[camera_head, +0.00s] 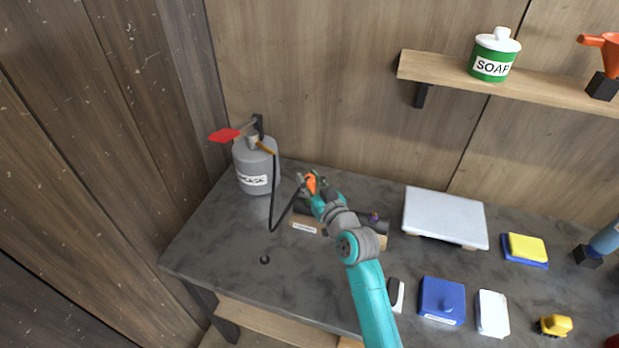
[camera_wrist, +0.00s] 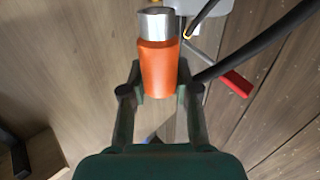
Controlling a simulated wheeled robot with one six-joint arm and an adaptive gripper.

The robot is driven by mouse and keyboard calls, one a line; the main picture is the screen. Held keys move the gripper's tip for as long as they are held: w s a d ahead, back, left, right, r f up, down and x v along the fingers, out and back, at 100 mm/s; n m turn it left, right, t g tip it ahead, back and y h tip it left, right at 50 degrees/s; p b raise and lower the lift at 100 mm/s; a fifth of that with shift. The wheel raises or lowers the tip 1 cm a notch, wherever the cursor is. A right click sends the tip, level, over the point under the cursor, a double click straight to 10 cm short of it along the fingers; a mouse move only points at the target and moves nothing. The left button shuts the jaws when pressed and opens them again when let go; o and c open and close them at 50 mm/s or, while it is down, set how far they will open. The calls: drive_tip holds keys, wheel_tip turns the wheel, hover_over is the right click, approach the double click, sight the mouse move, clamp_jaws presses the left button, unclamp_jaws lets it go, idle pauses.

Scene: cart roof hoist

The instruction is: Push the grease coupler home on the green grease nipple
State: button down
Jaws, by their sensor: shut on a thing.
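In the wrist view the orange grease coupler (camera_wrist: 158,68) with its silver metal end sits between the dark fingers of my gripper (camera_wrist: 156,92). The gripper is shut on it. The metal end points up in that view, with no nipple seen at its mouth. In the head view the coupler (camera_head: 311,183) and my gripper (camera_head: 314,187) are above the dark bar on its wooden block (camera_head: 305,225). A small purple fitting (camera_head: 375,217) shows near the bar's right end. I cannot make out the green nipple in either view; my arm covers part of the bar.
A grey grease can (camera_head: 256,170) with a red-handled lever (camera_head: 224,134) stands back left. Its black hose (camera_head: 273,200) loops to the coupler. A white board (camera_head: 444,215) and blue box (camera_head: 442,300) lie to the right. The bench's front left is mostly clear.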

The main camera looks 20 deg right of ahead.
drive_tip(key=shift+f, duration=1)
drive_tip(key=c, duration=0.8)
unclamp_jaws()
drive_tip(key=shift+s, duration=0.1)
drive_tip(key=s, duration=0.4)
drive_tip(key=s+d, duration=0.1)
drive_tip(key=s, duration=0.2)
drive_tip(key=s+d, duration=0.1)
drive_tip(key=s, duration=0.3)
drive_tip(key=shift+s, duration=0.35)
